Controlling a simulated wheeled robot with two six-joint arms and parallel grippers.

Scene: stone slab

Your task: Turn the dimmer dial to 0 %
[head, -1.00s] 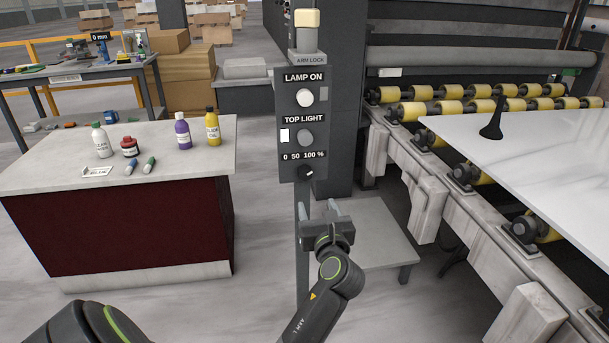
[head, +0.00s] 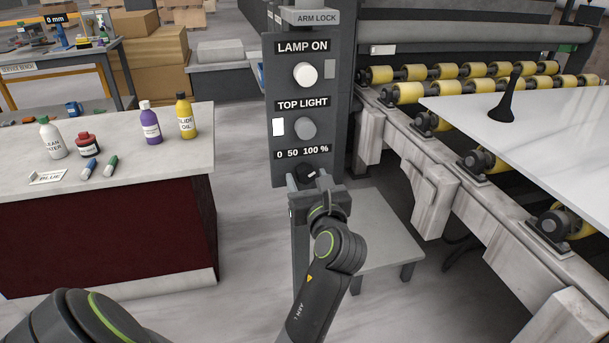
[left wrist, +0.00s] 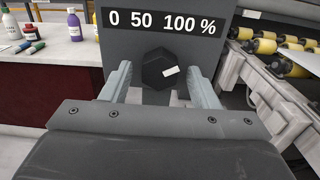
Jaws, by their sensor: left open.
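The dimmer dial (head: 306,173) is a dark knob low on the grey control panel (head: 283,103), under the "0 50 100 %" label (head: 303,153). In the left wrist view the dial (left wrist: 158,72) is a black faceted knob. Its white mark points right and slightly up, toward the 100 % side. My left gripper (head: 308,180) is open, its fingers reaching up toward the panel. In the left wrist view its fingers (left wrist: 160,85) stand on both sides of the dial, with gaps between them and the knob. My right gripper is not in view.
Above the dial are a grey top light knob (head: 305,129) and a white lamp button (head: 304,75). A counter (head: 195,165) with bottles and markers stands at left. A roller conveyor (head: 435,150) bearing a white slab (head: 570,122) is at right. A low grey table (head: 385,235) stands behind my arm.

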